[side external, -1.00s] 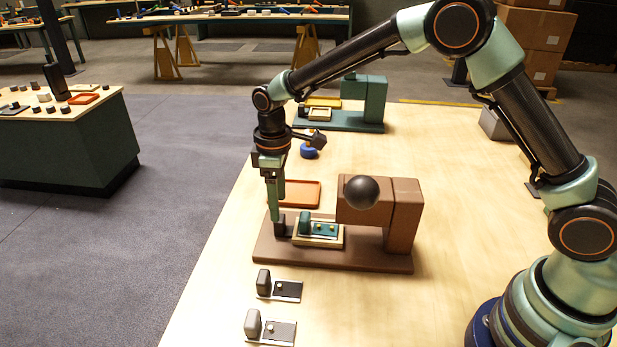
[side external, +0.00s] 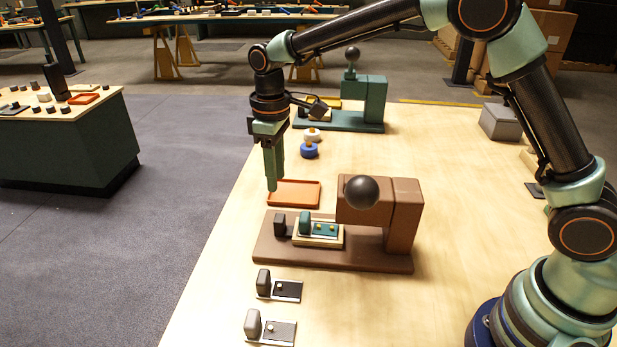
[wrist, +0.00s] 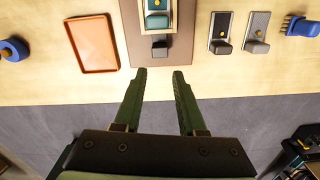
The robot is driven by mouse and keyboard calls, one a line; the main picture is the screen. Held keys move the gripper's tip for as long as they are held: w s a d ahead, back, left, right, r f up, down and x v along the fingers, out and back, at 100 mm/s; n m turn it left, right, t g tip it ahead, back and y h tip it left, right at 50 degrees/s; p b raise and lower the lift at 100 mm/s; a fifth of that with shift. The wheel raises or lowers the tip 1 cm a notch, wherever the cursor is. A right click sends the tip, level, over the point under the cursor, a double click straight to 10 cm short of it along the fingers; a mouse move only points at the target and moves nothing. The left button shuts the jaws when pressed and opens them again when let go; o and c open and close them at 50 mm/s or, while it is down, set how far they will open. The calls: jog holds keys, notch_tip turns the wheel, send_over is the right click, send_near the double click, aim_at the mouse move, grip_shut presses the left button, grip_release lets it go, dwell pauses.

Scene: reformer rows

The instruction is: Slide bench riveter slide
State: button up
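The brown bench riveter (side external: 402,205) stands on a flat brown base (side external: 345,261), with a black ball (side external: 361,192) on its head. Its slide carries a cream nest (side external: 318,242) holding a teal piece with brass studs (side external: 318,228). The nest's right part lies close to the head. A dark upright grip (side external: 280,223) stands at the slide's left end; it also shows in the wrist view (wrist: 160,48). My gripper (side external: 272,188) is raised above and behind the grip, not touching it. In the wrist view my gripper (wrist: 161,74) is open and empty, fingers apart, pointing toward the grip.
An orange tray (side external: 293,203) lies just behind the riveter. Two small plates with upright grips, one dark (side external: 263,281) and one grey (side external: 253,323), lie in front. Blue (side external: 309,150) and white knobs and a green machine (side external: 375,103) stand farther back. The bench edge is on the left.

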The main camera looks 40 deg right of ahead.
aim_at(279, 218)
notch_tip(279, 218, down, 12)
jog(key=m, duration=1.6)
jog(key=shift+f, duration=0.1)
jog(key=shift+c, duration=0.3)
grip_shut()
dwell(0.7)
